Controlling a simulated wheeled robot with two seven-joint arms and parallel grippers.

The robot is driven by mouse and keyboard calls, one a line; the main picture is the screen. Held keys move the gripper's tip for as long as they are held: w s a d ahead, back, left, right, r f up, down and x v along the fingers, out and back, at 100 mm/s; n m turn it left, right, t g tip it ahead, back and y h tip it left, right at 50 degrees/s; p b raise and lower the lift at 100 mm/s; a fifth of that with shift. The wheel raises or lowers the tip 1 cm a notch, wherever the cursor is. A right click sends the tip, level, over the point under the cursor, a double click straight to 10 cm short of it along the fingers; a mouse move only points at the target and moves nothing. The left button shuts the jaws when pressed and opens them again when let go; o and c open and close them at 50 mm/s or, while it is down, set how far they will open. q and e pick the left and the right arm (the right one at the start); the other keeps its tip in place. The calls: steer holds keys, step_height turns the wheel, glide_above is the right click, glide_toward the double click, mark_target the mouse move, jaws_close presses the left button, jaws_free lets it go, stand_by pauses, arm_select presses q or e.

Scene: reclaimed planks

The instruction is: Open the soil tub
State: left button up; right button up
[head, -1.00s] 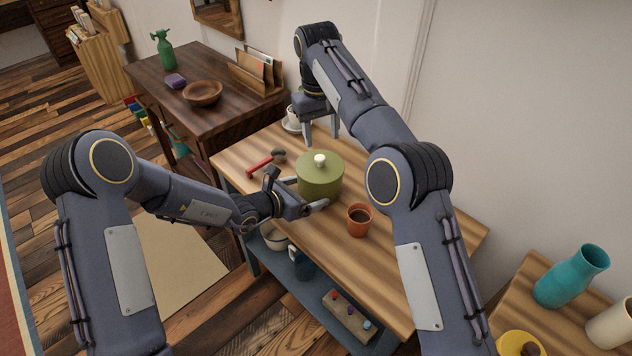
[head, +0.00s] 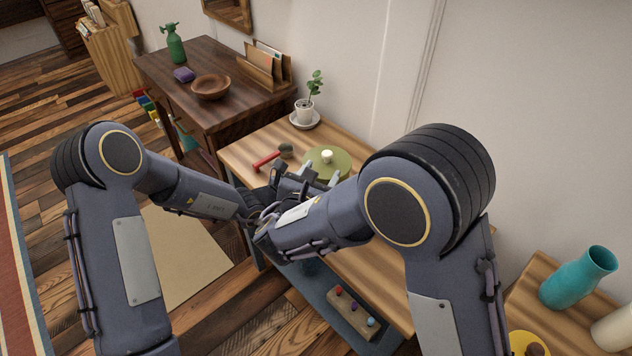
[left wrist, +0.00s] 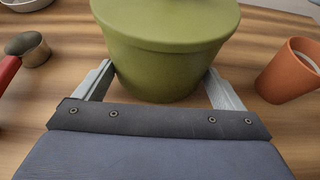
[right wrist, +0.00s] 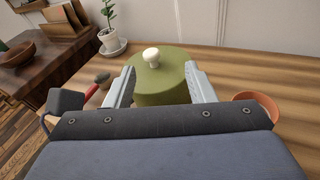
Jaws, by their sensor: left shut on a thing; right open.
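The soil tub is a round olive-green tub with a flat lid and a cream knob (head: 327,156). It stands upright on the wooden bench, and its body (left wrist: 165,72) fills the top of the left wrist view. My left gripper (left wrist: 160,88) is shut on the tub, one finger on each side of its body. My right gripper (right wrist: 160,74) is open and in front of the tub, its fingers apart on either side of the green lid (right wrist: 172,66) in the right wrist view. The lid is on. My arms hide the tub's lower part in the head view.
A terracotta pot (left wrist: 289,72) stands right of the tub. A red-handled scoop (head: 268,160) lies to its left. A potted plant (head: 304,112) on a saucer stands behind. A dark table (head: 250,108) adjoins at the left.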

mark_target(327, 153)
steer(key=w+f+n, duration=0.1)
steer(key=w, duration=0.2)
steer(key=w+d+f+y, duration=0.1)
steer(key=w, duration=0.2)
steer(key=w+f+n, duration=0.1)
steer(key=w, duration=0.3)
steer(key=shift+d+f+n+t+y, duration=0.15)
steer(key=shift+d+n+t+y, duration=0.15)
steer(key=shift+y, duration=0.1)
steer(key=shift+s, duration=0.1)
jaws_close()
steer(key=shift+r, duration=0.2)
stand_by(0.5)
steer(key=shift+r, duration=0.95)
steer(key=shift+r, duration=0.1)
